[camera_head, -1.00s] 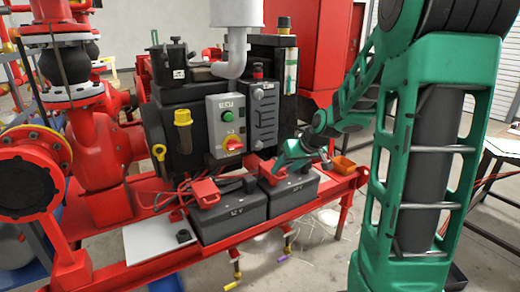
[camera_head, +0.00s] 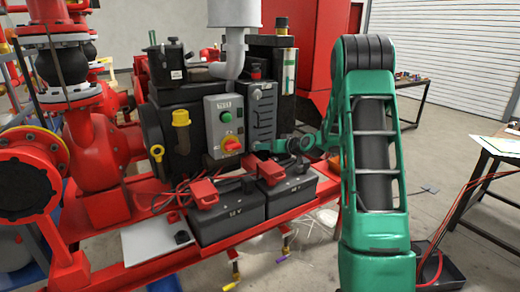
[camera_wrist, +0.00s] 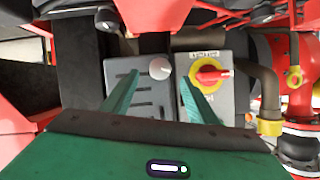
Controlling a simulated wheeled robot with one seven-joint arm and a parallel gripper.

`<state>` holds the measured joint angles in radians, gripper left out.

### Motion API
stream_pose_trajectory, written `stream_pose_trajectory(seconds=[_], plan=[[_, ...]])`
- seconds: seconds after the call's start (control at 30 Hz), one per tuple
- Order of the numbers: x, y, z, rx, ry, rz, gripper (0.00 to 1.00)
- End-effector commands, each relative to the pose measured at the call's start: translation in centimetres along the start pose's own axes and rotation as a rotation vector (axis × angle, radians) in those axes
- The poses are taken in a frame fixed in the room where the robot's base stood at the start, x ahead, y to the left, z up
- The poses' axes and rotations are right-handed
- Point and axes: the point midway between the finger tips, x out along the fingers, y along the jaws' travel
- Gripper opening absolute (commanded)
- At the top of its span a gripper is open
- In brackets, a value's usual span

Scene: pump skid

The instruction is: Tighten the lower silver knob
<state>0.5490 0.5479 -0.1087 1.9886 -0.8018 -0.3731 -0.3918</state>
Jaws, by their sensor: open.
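The lower silver knob (camera_wrist: 159,68) is a small round knob on the grey louvred panel (camera_head: 262,118), beside the control box. In the wrist view it lies between the tips of my open gripper (camera_wrist: 158,77), with a gap on both sides. I cannot tell how far the tips are from the panel. In the head view my gripper (camera_head: 262,146) is in front of the panel's lower end and hides this knob. A second silver knob (camera_head: 257,94) shows near the panel's top.
The control box (camera_head: 224,125) with a red-and-yellow rotary switch (camera_wrist: 210,75) stands close beside my gripper's right finger in the wrist view. Two black batteries (camera_head: 228,215) with red clamps and cables sit below the panel. A yellow-capped pipe (camera_head: 181,130) is further left.

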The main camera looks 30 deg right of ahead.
Motion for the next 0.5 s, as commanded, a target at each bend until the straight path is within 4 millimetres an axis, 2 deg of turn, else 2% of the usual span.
stream_pose_trajectory(seconds=[0.2, 0.33, 0.5], plan=[[4.0, -0.1, 0.0, -0.001, 0.0, -0.002, 0.53], [5.6, -0.1, 0.1, -0.001, -0.001, -0.001, 0.53], [6.8, 0.0, 0.0, 0.0, -0.001, 0.0, 0.53]])
